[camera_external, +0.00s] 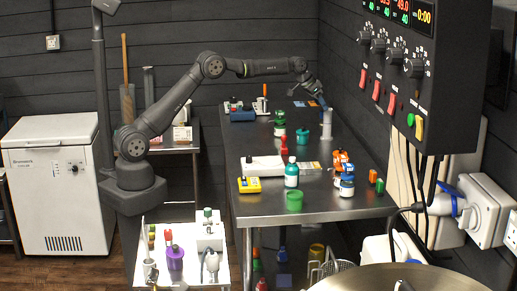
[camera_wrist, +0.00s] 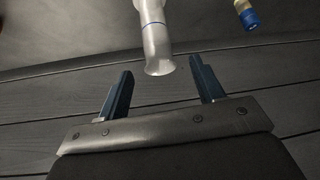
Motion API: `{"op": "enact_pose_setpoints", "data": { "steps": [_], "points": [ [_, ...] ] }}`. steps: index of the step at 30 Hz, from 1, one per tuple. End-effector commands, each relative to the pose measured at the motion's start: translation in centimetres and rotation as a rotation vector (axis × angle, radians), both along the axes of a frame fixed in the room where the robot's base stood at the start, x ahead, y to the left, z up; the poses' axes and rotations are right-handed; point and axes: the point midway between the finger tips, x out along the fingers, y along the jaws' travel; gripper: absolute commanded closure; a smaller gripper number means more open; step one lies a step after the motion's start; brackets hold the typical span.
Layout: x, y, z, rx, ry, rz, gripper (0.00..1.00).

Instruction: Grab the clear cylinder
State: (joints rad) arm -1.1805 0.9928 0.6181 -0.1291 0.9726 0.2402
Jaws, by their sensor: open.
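The clear cylinder (camera_external: 326,124) stands upright near the right edge of the steel table, toward its far half. In the wrist view the cylinder (camera_wrist: 157,45) appears as a pale, see-through tube with a blue ring, its flared end toward my gripper. My gripper (camera_external: 322,103) is just above the cylinder in the external view, at the end of my outstretched arm. In the wrist view my gripper (camera_wrist: 158,80) is open, with its two dark blue fingers apart. The cylinder's end lies between the fingertips in the picture, and I see no contact with either finger.
A green-topped bottle (camera_external: 280,122) and a green item (camera_external: 303,136) stand left of the cylinder. A teal bottle (camera_external: 291,174), yellow device (camera_external: 249,185) and orange-blue bottles (camera_external: 345,177) are nearer the front. The control panel (camera_external: 420,70) hangs at the right. A blue-yellow object (camera_wrist: 247,15) shows in the wrist view.

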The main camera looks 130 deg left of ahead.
Motion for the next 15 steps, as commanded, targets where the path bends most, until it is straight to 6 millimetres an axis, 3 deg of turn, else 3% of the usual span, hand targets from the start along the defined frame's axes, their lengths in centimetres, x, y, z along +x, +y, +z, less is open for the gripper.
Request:
{"op": "enact_pose_setpoints", "data": {
  "steps": [15],
  "points": [
    [1.6, 2.0, -4.6, -0.003, 0.001, -0.001, 0.38]
  ]
}}
